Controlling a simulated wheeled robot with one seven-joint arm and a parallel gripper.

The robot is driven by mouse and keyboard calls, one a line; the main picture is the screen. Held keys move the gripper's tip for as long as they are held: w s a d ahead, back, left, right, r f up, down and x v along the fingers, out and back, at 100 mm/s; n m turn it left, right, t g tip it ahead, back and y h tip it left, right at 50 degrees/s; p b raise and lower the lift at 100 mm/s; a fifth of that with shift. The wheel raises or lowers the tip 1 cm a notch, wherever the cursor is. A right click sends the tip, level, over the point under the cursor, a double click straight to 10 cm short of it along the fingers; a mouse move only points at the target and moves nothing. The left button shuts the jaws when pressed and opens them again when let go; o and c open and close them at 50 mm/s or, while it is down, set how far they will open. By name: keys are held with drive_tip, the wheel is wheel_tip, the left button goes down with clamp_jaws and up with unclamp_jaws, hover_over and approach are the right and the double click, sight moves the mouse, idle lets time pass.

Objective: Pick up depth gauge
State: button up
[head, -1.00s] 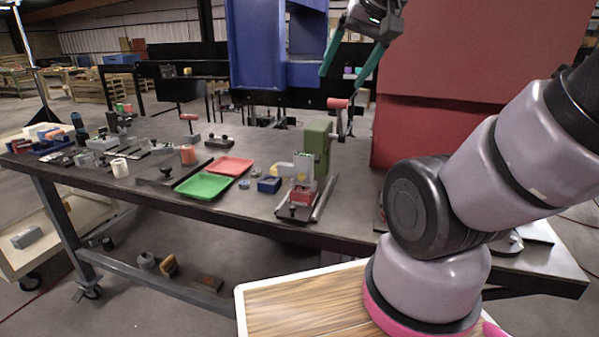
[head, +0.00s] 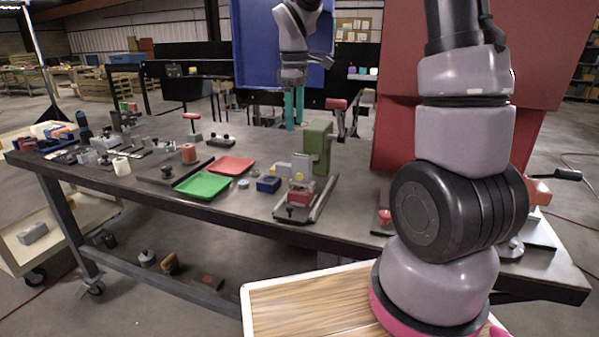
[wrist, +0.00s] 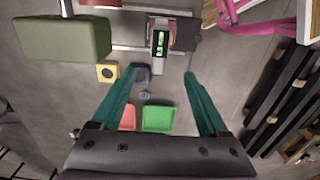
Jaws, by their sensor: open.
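I cannot tell for certain which thing is the depth gauge. A small light-coloured block with a lit green display (wrist: 160,40) sits on the fixture in the wrist view and may be it. In the head view it seems to be the pale upright block (head: 300,165) above a red block on the fixture (head: 318,205). My gripper (head: 293,108) hangs with its teal fingers pointing down, behind and above the fixture. In the wrist view my gripper (wrist: 160,75) is open, with nothing between the fingertips and the display block beyond them.
A tall green press body (head: 317,147) stands beside the fixture. A blue box (head: 268,185), green tray (head: 204,186) and red tray (head: 231,165) lie to the left. A large red panel (head: 400,137) stands to the right. Several small items crowd the table's left end.

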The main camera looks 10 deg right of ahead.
hover_over(299, 154)
drive_tip(key=f, duration=0.3)
drive_tip(key=a+f, duration=0.1)
drive_tip(key=f, duration=0.1)
drive_tip(key=shift+w, duration=0.1)
drive_tip(key=shift+s+d+f, duration=0.1)
drive_tip(key=shift+d+f, duration=0.05)
drive_tip(key=shift+f, duration=0.75)
drive_tip(key=shift+s+d+f, duration=0.1)
drive_tip(key=shift+d+f, duration=0.05)
drive_tip(key=shift+f, duration=0.75)
drive_tip(key=shift+d+f, duration=0.15)
drive_tip(key=shift+f, duration=0.75)
drive_tip(key=shift+c, duration=0.3)
clamp_jaws()
